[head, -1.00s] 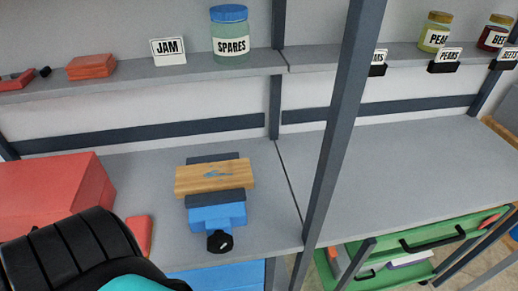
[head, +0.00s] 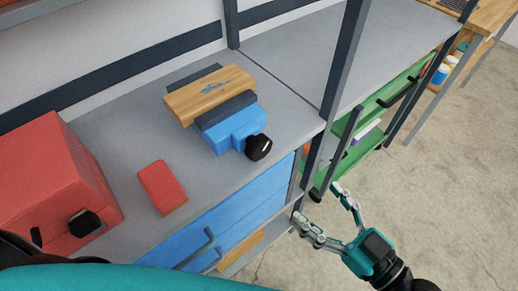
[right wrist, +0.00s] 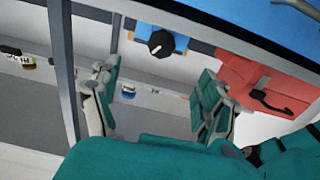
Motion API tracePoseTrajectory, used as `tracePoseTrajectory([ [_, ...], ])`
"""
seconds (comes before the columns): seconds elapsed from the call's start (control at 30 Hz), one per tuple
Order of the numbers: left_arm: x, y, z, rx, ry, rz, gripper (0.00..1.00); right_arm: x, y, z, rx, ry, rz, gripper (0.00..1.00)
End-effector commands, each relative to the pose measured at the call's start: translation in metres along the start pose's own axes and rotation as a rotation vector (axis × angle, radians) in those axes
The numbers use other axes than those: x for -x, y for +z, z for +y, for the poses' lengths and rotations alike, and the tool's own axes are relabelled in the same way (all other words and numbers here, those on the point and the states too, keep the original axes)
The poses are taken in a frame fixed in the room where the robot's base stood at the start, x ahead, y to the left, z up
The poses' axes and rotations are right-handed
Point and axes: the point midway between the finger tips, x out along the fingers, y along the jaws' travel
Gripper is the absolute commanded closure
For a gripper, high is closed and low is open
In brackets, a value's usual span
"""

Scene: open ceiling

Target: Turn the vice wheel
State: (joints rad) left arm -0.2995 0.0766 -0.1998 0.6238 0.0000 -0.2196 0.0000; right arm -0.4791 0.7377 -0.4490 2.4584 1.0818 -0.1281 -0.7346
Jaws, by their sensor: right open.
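The blue vice (head: 228,132) sits on the grey bench with its dark jaws around a wooden board (head: 210,92). Its black wheel (head: 258,147) faces the bench's front edge. The wheel also shows in the right wrist view (right wrist: 161,43), beyond the fingers. My right gripper (head: 318,203) is open and empty, in front of the bench and lower right of the wheel in the head view, apart from it. Its spread fingers also show in the right wrist view (right wrist: 157,76). My left gripper is not in view.
A red box (head: 60,180) with a black knob and a small red block (head: 162,187) are on the bench, left of the vice. A blue drawer (head: 225,235) is below. A dark upright post (head: 343,60) stands right of the vice. Open floor (head: 455,180) lies at right.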

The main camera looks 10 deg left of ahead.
Motion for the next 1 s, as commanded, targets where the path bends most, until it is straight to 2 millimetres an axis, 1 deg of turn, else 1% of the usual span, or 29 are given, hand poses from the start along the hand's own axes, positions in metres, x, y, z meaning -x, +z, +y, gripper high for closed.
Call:
tracePoseTrajectory([
  [0.03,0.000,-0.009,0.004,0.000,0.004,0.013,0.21,-0.001,-0.005,-0.003,-0.002,-0.007,0.009,0.22],
  [0.1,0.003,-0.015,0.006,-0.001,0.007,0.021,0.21,-0.004,-0.009,-0.004,-0.002,-0.009,0.015,0.22],
  [0.17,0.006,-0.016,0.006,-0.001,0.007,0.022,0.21,-0.009,-0.010,-0.003,-0.004,-0.006,0.016,0.22],
  [0.27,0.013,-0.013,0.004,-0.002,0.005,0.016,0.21,-0.022,-0.011,-0.003,-0.003,-0.005,0.017,0.22],
  [0.5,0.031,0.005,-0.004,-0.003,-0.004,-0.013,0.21,-0.065,-0.013,-0.004,-0.005,-0.006,0.018,0.22],
  [0.57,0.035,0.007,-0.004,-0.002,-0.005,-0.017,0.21,-0.077,-0.012,-0.004,-0.004,-0.006,0.017,0.22],
  [0.8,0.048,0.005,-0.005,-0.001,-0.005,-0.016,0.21,-0.128,-0.012,-0.004,-0.004,-0.007,0.015,0.22],
  [0.9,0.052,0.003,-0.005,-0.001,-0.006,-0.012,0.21,-0.145,-0.012,-0.005,-0.003,-0.008,0.015,0.22],
  [1.0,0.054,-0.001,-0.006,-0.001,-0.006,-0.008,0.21,-0.159,-0.010,-0.005,-0.003,-0.008,0.013,0.22],
])
